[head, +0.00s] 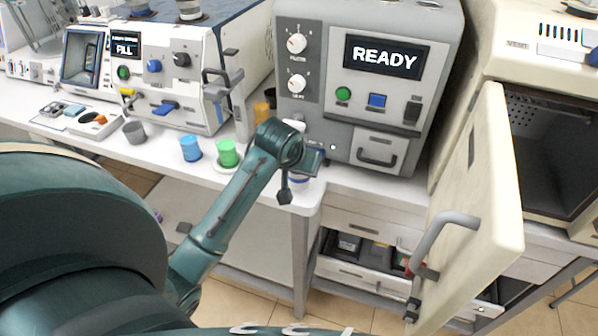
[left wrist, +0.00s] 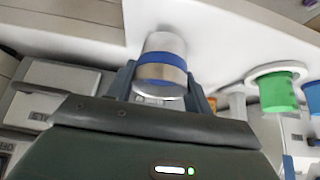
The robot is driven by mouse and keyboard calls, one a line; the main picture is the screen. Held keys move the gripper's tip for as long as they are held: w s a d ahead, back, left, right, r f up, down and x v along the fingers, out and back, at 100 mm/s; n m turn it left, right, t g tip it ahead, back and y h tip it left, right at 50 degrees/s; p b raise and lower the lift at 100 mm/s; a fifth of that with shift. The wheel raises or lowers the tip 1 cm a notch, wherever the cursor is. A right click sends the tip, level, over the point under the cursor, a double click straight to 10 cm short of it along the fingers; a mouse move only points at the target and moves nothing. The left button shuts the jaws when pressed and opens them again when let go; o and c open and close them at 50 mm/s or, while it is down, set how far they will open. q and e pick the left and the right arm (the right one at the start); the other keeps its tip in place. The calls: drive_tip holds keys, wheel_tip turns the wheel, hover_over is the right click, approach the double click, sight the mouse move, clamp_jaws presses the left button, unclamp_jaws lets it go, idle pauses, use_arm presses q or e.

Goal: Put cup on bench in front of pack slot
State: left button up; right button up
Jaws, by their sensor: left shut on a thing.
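My left gripper (head: 312,165) is at the bench's front edge, before the grey machine marked READY (head: 345,100). In the left wrist view, its fingers (left wrist: 165,85) are shut around a silver cup (left wrist: 162,67) with blue bands. In the head view the cup (head: 299,181) is mostly hidden by the gripper and wrist; I cannot tell whether it touches the bench (head: 345,182). The READY machine has a lower front panel with a handle (head: 377,156). I cannot tell which part is the pack slot. My right gripper is not in view.
A green cup (head: 228,153) on a white saucer, a blue cup (head: 191,148) and a grey cup (head: 134,132) stand left on the bench. The FILL machine (head: 165,70) is behind them. An open cream door (head: 470,190) juts out at right. An open drawer (head: 365,250) is below.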

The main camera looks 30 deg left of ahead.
use_arm(q)
drive_tip(key=shift+f, duration=0.7)
drive_tip(key=shift+f, duration=0.15)
drive_tip(key=o, duration=1)
drive_tip(key=shift+o, duration=0.2)
drive_tip(key=shift+r, duration=0.25)
drive_tip(key=v, duration=1.1)
drive_tip(key=shift+s+r, duration=0.25)
drive_tip(key=shift+r, duration=0.05)
drive_tip(key=shift+d, duration=0.15)
